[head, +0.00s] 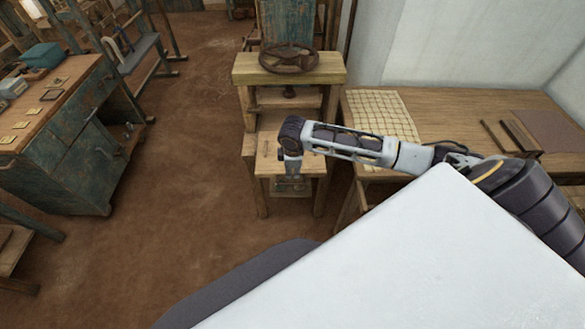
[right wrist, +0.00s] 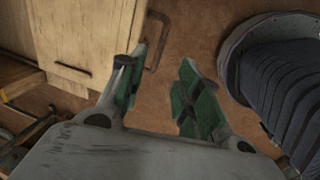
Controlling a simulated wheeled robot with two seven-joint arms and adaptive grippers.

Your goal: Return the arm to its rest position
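My right arm comes in from the right in the head view and reaches left over the wooden table. Its gripper (head: 289,182) hangs down in front of the light wooden stand (head: 262,150), and its fingers are small and hard to make out there. In the right wrist view the right gripper (right wrist: 160,78) shows two green-padded fingers spread apart. Only brown floor shows between them, so it is open and empty. My left arm and gripper are not in the head view.
The stand carries a rusty handwheel (head: 289,58). A wooden table (head: 460,110) with a checked cloth (head: 375,112) lies at right. A green workbench (head: 75,150) stands at left, with bare floor (head: 180,170) between. A wooden cabinet front (right wrist: 85,35) with handles shows in the wrist view.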

